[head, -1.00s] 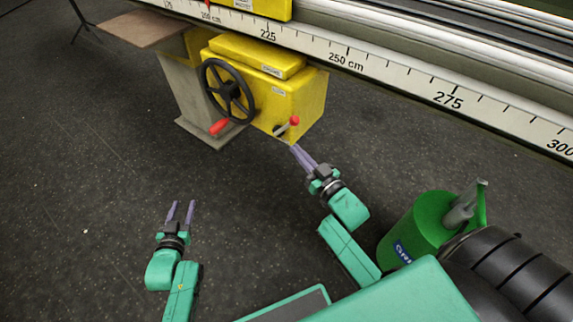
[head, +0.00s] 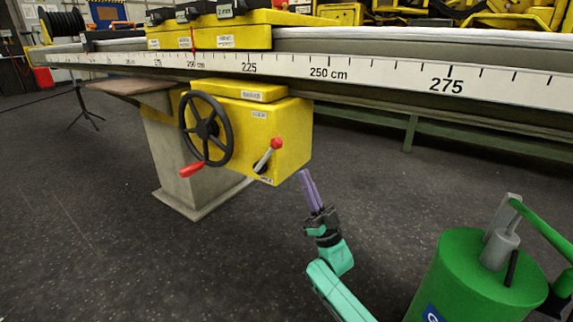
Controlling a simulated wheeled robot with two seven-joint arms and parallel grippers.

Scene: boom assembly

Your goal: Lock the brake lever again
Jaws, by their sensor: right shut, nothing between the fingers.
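The brake lever (head: 268,155) is a short metal rod with a red ball knob, on the lower front of the yellow box (head: 285,120) under the rail. It tilts up and to the right, with its knob at the upper end. My right gripper (head: 304,173) is shut and empty. Its purple fingers point up, a little right of and below the knob, and look apart from the lever. My left gripper is out of the picture.
A black handwheel (head: 206,130) with a red handle (head: 191,170) is left of the lever. The long scale rail (head: 330,70) runs above. A green canister (head: 470,280) stands at the lower right. The floor between is clear.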

